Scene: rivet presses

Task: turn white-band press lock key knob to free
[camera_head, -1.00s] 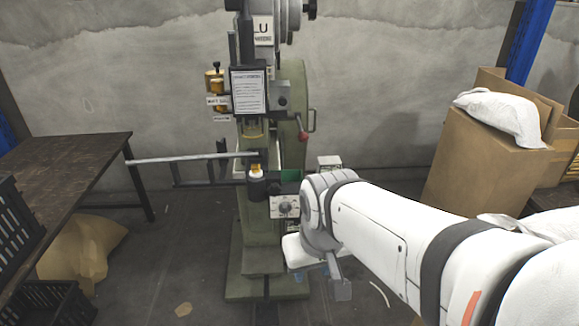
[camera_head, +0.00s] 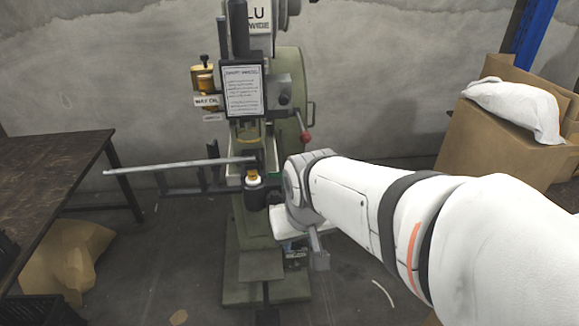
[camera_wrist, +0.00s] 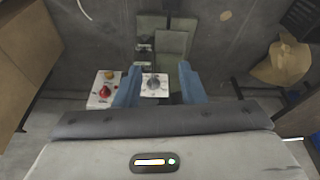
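The green press (camera_head: 252,235) stands in the middle of the head view, with a white band (camera_head: 254,181) around its dark lower post. Its lock key knob is hidden behind my arm there. In the wrist view a grey round knob (camera_wrist: 154,83) sits on a white plate (camera_wrist: 145,93). My gripper (camera_wrist: 160,67) has two blue fingers spread apart, one on each side of the knob plate in the picture. Nothing is held between them, and I cannot tell how far the knob is from the fingertips. The knob's pointer is too small to read.
A control box with a red button (camera_wrist: 104,90) and a yellow button sits left of the knob in the wrist view. A long grey bar (camera_head: 180,165) sticks out left from the press. A dark table (camera_head: 50,170) stands left, cardboard boxes (camera_head: 470,135) right.

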